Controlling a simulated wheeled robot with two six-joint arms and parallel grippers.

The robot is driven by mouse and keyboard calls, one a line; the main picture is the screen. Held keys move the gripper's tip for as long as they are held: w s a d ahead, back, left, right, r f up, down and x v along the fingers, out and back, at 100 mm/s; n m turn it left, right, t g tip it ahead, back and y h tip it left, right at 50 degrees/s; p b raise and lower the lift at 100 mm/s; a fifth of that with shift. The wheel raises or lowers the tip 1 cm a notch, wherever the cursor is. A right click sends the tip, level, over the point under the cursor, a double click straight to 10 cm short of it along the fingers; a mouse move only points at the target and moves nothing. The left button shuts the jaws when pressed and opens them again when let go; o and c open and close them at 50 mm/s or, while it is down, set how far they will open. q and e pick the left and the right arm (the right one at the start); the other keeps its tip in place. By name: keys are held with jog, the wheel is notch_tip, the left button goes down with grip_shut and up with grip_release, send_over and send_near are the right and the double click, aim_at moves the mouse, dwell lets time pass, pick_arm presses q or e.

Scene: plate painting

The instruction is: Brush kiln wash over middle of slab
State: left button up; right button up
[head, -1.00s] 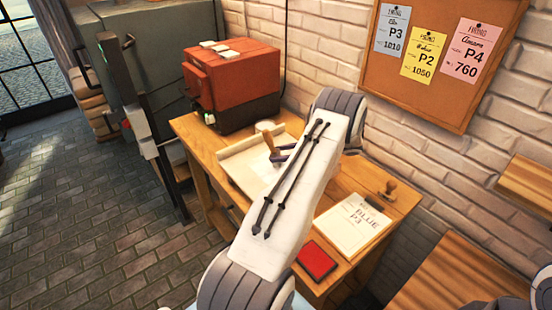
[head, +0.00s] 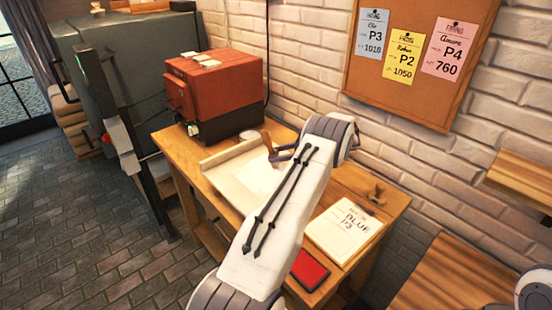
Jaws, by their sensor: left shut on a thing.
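A pale slab (head: 222,170) lies on the wooden table, with a brighter white patch over its middle. My left gripper (head: 282,153) is over the far right part of the slab, partly hidden behind my own arm. It is shut on a brush with a wooden handle (head: 267,139), which stands nearly upright. The bristles are hidden, so I cannot tell whether they touch the slab. My arm also covers the slab's right side. My right gripper is not in view.
A red kiln (head: 215,90) stands at the table's back left. A pinboard (head: 420,60) hangs on the brick wall.

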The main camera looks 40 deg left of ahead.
aim_at(270, 156)
pick_arm(q)
jog(key=shift+w+f+b, duration=0.3)
jog(key=shift+w+b, duration=0.25)
jog(key=shift+w, duration=0.25)
jog(key=shift+w+d+r, duration=0.1)
jog(key=shift+w+r, duration=0.05)
jog(key=shift+w, duration=0.2)
jog(key=shift+w+a+r+b, duration=0.15)
jog(key=shift+a+b, duration=0.15)
jog(key=shift+a, duration=0.35)
jog(key=shift+s+a+r+p, duration=0.1)
jog(key=shift+s+r+p, duration=0.15)
jog(key=shift+s+p, duration=0.25)
jog(key=shift+s+a+p, duration=0.1)
jog(key=shift+s+p, duration=0.65)
jog(key=shift+p, duration=0.05)
jog(key=shift+s+f+p, duration=0.2)
jog(key=shift+s+p, duration=0.1)
jog(key=shift+s, duration=0.25)
jog(key=shift+s+a+r+p, duration=0.1)
jog(key=shift+s+r+p, duration=0.05)
jog(key=shift+s+p, duration=0.7)
jog(key=shift+s+f+p, duration=0.2)
jog(key=shift+s+p, duration=0.1)
jog(key=shift+s, duration=0.55)
jog(key=shift+s+a+p, duration=0.15)
jog(key=shift+s+p, duration=0.5)
jog(key=shift+s, duration=0.3)
jog(key=shift+s+f, duration=0.1)
jog(key=shift+s, duration=0.65)
